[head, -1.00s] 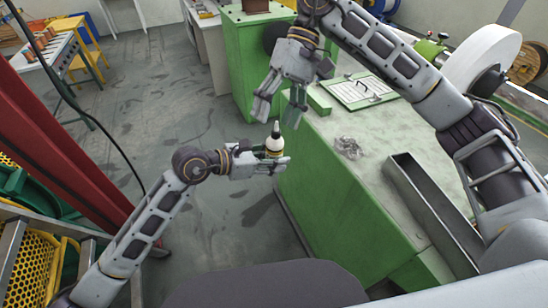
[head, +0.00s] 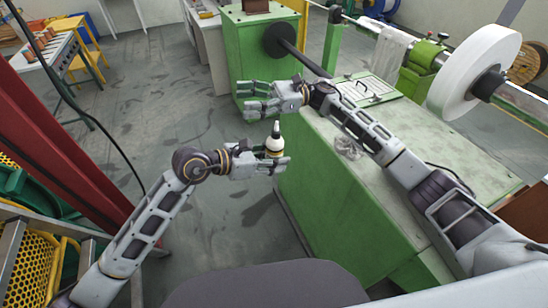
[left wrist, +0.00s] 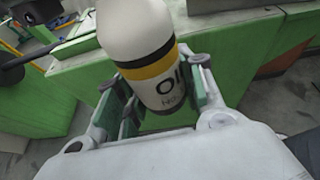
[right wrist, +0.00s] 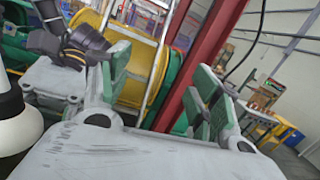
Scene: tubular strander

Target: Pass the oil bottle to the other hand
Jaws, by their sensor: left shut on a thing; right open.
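A green machine bench (head: 400,185) lies right of the bottle, under my right arm, with crumpled clear material (head: 348,148) on it. A white reel (head: 474,72) stands at the back right. A red post (head: 62,130) and yellow mesh (head: 30,262) are at left. Open floor lies between.

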